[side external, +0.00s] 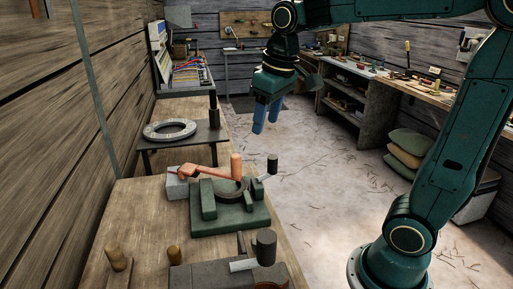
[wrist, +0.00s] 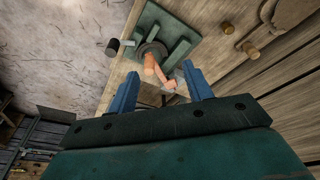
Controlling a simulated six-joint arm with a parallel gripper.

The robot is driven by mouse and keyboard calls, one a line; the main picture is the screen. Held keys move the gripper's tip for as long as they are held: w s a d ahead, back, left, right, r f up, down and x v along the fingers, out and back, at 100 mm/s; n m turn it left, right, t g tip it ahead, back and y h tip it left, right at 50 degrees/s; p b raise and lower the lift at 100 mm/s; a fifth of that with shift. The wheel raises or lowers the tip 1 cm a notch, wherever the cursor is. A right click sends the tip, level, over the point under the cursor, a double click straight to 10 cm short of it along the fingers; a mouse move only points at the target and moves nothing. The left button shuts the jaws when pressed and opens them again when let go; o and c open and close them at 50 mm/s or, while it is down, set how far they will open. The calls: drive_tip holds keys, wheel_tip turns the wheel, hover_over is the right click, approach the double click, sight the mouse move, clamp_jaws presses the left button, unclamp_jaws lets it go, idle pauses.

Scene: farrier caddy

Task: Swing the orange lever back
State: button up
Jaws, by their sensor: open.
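The orange lever (side external: 207,174) lies on a green fixture (side external: 230,220) on the wooden bench. Its long arm reaches left over a light grey block (side external: 178,187), and a thick upright orange knob (side external: 237,166) stands on its right part. In the wrist view the lever (wrist: 152,70) shows beyond and between my fingertips, on the fixture (wrist: 150,20). My gripper (side external: 267,128) has blue fingers and hangs in the air above and behind the fixture, apart from the lever. In the wrist view my gripper (wrist: 160,76) is open, with nothing between its fingers.
A dark block with a black-headed mallet (side external: 264,246) and wooden pegs (side external: 117,257) are in front. The air around my gripper is clear.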

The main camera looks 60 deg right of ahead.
drive_tip(key=w+d+f+g, duration=0.1)
drive_tip(key=w+d+f, duration=0.15)
drive_tip(key=w, duration=0.45)
drive_tip(key=g, duration=0.2)
hover_over(236, 155)
wheel_tip(236, 155, down, 3)
drive_tip(key=shift+r, duration=0.1)
wheel_tip(236, 155, down, 14)
drive_tip(key=shift+r, duration=0.1)
idle(0.4)
clamp_jaws()
